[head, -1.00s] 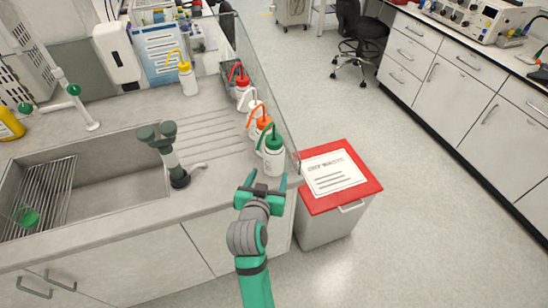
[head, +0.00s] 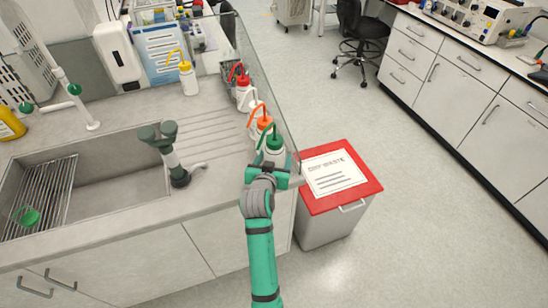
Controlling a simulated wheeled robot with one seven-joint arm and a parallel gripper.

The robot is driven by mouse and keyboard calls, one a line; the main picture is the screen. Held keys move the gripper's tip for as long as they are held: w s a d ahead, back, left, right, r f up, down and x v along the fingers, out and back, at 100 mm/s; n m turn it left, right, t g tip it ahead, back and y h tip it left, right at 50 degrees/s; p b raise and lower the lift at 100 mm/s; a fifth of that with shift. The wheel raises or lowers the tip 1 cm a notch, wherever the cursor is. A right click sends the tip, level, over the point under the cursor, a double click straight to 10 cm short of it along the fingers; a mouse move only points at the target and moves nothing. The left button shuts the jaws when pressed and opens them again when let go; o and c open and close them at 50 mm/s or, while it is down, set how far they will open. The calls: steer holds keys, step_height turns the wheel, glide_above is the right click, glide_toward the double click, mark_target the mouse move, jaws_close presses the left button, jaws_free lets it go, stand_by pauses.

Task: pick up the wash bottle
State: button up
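Several wash bottles stand in a row along the glass screen at the counter's right end. The nearest is a white wash bottle with a green cap (head: 274,144) and a bent green spout. Behind it stand an orange-capped bottle (head: 264,124) and a red-capped bottle (head: 243,93). A yellow-capped wash bottle (head: 189,80) stands apart, farther left. My gripper (head: 273,160) is at the green-capped bottle, its fingers spread to either side and hiding its lower body. I cannot tell whether the fingers touch it. The bottle looks upright on the counter.
The glass screen (head: 262,85) is close on the right of the bottles. A red-lidded waste bin (head: 372,188) stands on the floor beside the counter. A sink (head: 115,180) with a grey-green faucet (head: 172,165) lies to the left. The ribbed drainboard (head: 200,125) is clear.

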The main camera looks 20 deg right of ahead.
steer(key=shift+w+d, duration=0.1)
steer(key=shift+d, duration=0.05)
steer(key=c, duration=0.6)
steer(key=shift+o, duration=0.3)
